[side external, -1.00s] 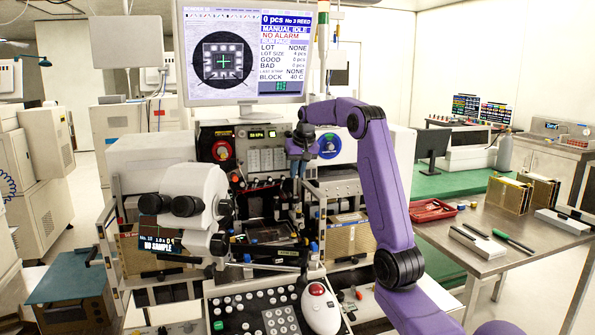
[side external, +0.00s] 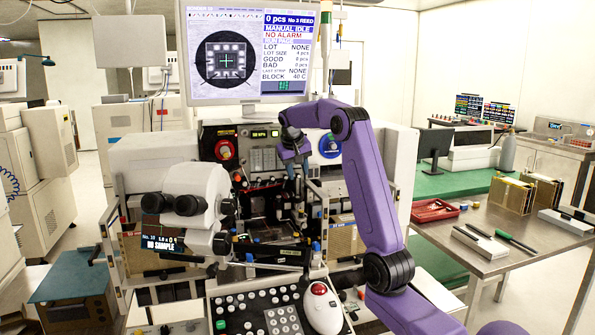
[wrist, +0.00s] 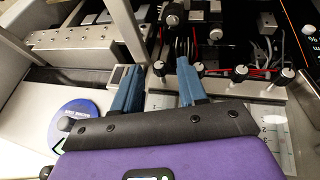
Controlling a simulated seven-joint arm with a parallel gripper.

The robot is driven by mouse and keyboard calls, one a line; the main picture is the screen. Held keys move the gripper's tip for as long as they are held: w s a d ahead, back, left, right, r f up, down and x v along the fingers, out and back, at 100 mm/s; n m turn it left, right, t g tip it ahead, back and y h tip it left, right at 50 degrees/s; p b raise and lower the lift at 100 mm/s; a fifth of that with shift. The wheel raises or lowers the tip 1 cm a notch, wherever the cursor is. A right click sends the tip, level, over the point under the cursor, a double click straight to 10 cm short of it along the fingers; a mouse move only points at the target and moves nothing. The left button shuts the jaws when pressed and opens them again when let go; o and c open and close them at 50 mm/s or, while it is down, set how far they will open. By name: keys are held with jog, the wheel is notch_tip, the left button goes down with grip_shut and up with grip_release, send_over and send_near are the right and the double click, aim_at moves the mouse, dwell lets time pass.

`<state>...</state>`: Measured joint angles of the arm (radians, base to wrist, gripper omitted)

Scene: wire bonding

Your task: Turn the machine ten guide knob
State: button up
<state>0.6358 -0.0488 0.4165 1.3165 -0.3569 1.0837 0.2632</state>
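The machine ten guide knob cannot be told apart by label. In the wrist view a row of small black knobs with pale tops lies past my fingertips, among them a near knob (wrist: 159,68), one at the middle (wrist: 239,72) and one at the right (wrist: 287,73). My gripper (wrist: 157,66) has its two blue fingers well apart, with nothing held. The near knob shows between the fingertips; depth and contact are unclear. In the side external view my gripper (side external: 294,172) points down over the machine's front, and its fingertips are hard to make out against the parts behind.
A blue round dial (side external: 330,146) and a red one (side external: 225,149) sit on the machine's face. A microscope head (side external: 190,200) stands left of my gripper, a keypad (side external: 265,312) below. A metal block (wrist: 85,45) and cables crowd the wrist view. A steel table (side external: 490,262) is at right.

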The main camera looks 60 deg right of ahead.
jog(key=v, duration=1.7)
jog(key=shift+r, duration=0.15)
jog(key=shift+a, duration=0.1)
jog(key=a+f+n+t+y, duration=0.25)
jog(key=a+n, duration=0.25)
jog(key=a, duration=0.9)
jog(key=s+a+f+n+g+y, duration=0.1)
jog(key=s+a+f+n+y, duration=0.2)
jog(key=a, duration=0.5)
jog(key=s+a+f+n+g+y, duration=0.1)
jog(key=s+a+f+n, duration=0.15)
jog(key=s+a, duration=0.45)
jog(key=s+a+f+n, duration=0.4)
jog(key=s+f+n, duration=0.1)
jog(key=s+f, duration=0.4)
jog(key=s+a+f+n+g, duration=0.1)
jog(key=s+a+f+n, duration=0.3)
jog(key=s+f, duration=0.5)
jog(key=shift+s+f+n+h, duration=0.3)
jog(key=shift+s+n+h, duration=0.2)
jog(key=shift+n, duration=0.25)
